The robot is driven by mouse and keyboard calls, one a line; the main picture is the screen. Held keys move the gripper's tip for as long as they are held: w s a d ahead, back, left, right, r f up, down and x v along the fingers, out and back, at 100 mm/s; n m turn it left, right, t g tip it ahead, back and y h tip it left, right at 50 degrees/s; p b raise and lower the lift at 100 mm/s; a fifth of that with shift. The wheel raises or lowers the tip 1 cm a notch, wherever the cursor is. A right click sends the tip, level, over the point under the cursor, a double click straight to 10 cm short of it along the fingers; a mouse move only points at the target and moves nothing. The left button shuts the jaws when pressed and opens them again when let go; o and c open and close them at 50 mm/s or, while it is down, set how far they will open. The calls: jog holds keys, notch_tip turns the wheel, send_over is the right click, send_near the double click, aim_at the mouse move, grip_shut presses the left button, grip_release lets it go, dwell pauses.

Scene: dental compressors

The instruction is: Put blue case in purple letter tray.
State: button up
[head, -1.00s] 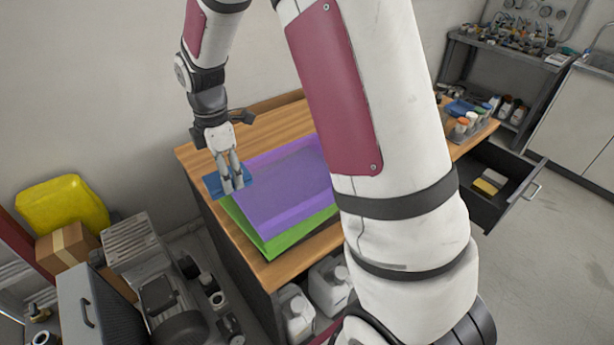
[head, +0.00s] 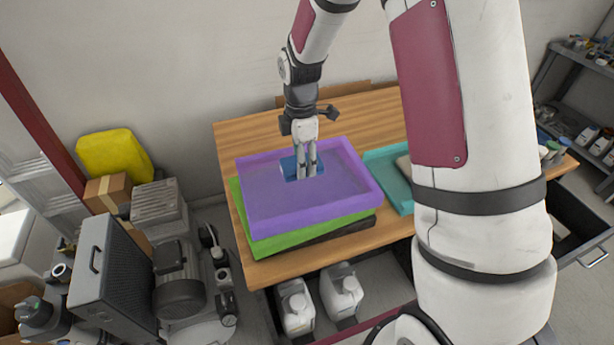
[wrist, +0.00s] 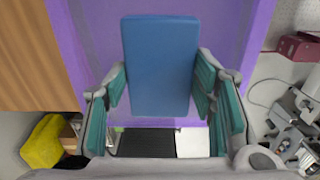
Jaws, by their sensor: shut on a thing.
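The blue case (head: 289,168) is between the fingers of my gripper (head: 307,172), over the inside of the purple letter tray (head: 366,187). In the wrist view the blue case (wrist: 160,65) is a flat blue block with my gripper's (wrist: 163,95) fingers closed on its two sides. The purple tray's wall (wrist: 75,55) shows around it in that view. The case is low in the tray's area; I cannot tell whether it touches the tray floor. The purple tray sits on top of a green tray (head: 262,245).
The wooden worktop (head: 240,135) is bare behind the trays. A teal tray (head: 385,165) stands right of the purple one. A yellow container (head: 112,155), a cardboard box (head: 107,193) and compressor equipment (head: 180,290) are at the left. White jugs (head: 342,290) stand under the worktop.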

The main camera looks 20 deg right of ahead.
jog(key=shift+f+p, duration=0.4)
jog(key=shift+f, duration=2.5)
jog(key=shift+f, duration=0.15)
jog(key=o, duration=1.2)
